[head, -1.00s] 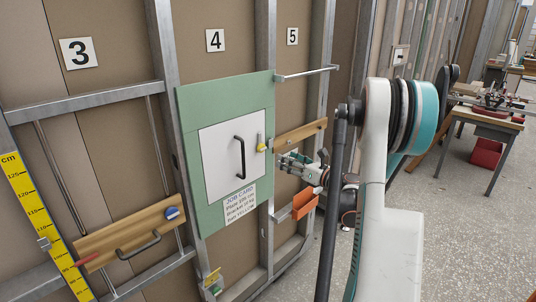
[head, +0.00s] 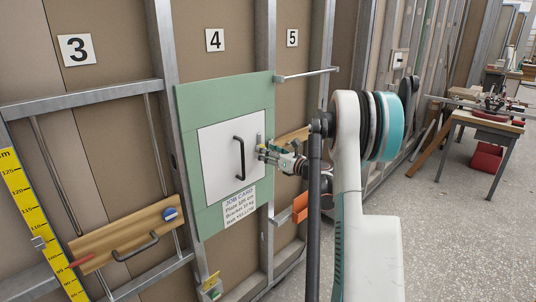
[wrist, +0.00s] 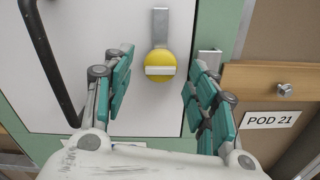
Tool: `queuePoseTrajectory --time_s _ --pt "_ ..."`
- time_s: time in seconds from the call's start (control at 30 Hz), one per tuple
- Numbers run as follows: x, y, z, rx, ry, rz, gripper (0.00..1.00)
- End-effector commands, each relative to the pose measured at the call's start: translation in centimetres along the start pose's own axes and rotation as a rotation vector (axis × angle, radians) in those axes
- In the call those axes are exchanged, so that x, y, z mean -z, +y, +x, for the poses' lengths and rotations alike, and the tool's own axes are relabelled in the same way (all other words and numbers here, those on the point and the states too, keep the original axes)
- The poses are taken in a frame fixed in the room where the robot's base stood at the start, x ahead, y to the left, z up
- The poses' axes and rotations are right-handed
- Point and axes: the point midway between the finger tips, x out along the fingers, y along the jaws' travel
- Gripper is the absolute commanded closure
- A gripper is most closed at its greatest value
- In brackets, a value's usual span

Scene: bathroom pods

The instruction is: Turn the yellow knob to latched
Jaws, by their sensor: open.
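The yellow knob (wrist: 160,66) is a round disc with a pale bar across it, which lies level in the wrist view. A grey metal strip (wrist: 160,27) runs up from behind it. It sits near the right edge of a white door (head: 218,145) with a black handle (head: 239,158). My gripper (wrist: 158,85) is open and empty, one teal-padded finger on each side of the knob, with a gap on both sides. In the head view my gripper (head: 266,151) is close to the door's right edge and largely hides the knob.
A green surround (head: 190,100) frames the door. A grey bracket (wrist: 209,59) sits on it, partly behind my right finger. An orange bin (head: 299,207) hangs below my arm.

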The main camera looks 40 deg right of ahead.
Motion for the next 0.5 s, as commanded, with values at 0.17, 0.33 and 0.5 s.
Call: queuePoseTrajectory --time_s 0.17,0.33,0.5 --pt "0.0 -0.01 -0.03 0.0 0.0 0.0 0.84" --pt "0.0 -0.01 -0.03 0.0 0.0 0.0 0.92" --pt "0.0 -0.01 -0.03 0.0 0.0 0.014 0.92"
